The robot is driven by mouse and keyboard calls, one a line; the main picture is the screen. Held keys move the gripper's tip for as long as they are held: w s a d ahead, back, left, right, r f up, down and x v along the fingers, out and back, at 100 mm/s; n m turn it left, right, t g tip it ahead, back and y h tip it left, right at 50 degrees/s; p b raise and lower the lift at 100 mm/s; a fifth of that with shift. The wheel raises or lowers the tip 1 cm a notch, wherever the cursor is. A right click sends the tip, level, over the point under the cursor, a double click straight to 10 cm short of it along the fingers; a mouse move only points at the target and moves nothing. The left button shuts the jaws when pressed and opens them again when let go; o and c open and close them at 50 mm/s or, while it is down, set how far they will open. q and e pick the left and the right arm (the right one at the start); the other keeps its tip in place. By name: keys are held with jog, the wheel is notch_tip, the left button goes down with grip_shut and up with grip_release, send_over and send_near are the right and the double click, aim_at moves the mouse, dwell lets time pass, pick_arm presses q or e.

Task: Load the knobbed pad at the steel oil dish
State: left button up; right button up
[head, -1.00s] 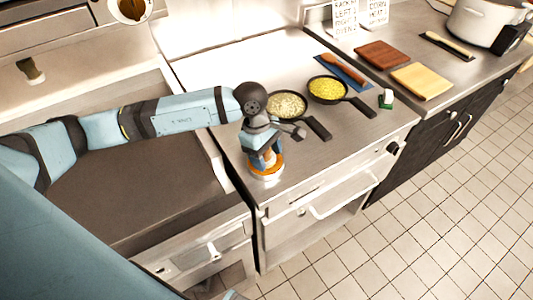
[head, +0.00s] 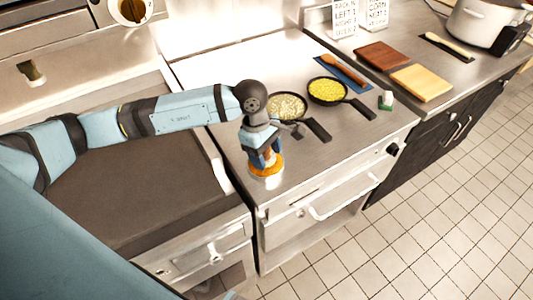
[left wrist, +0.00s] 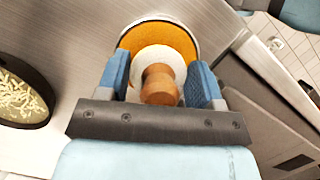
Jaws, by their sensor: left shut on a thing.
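The steel oil dish (head: 267,177) sits near the front left corner of the steel counter and holds orange oil. It also shows in the left wrist view (left wrist: 196,45), at the top centre. The knobbed pad has a round white base (left wrist: 150,57) and a brown wooden knob (left wrist: 160,86). My left gripper (head: 265,158) points down over the dish and is shut on the knob. The white base lies within the dish's outline; whether it touches the oil I cannot tell. My right gripper is not in view.
Behind the dish are a pan of pale shreds (head: 288,106) and a pan of yellow corn (head: 326,90), handles toward the front right. A dark board (head: 382,55) and a light board (head: 422,82) lie on the right counter. A dark griddle (head: 135,190) is at left.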

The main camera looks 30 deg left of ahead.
pick_arm(q)
jog(key=shift+r+p, duration=0.95)
jog(key=shift+r, duration=2)
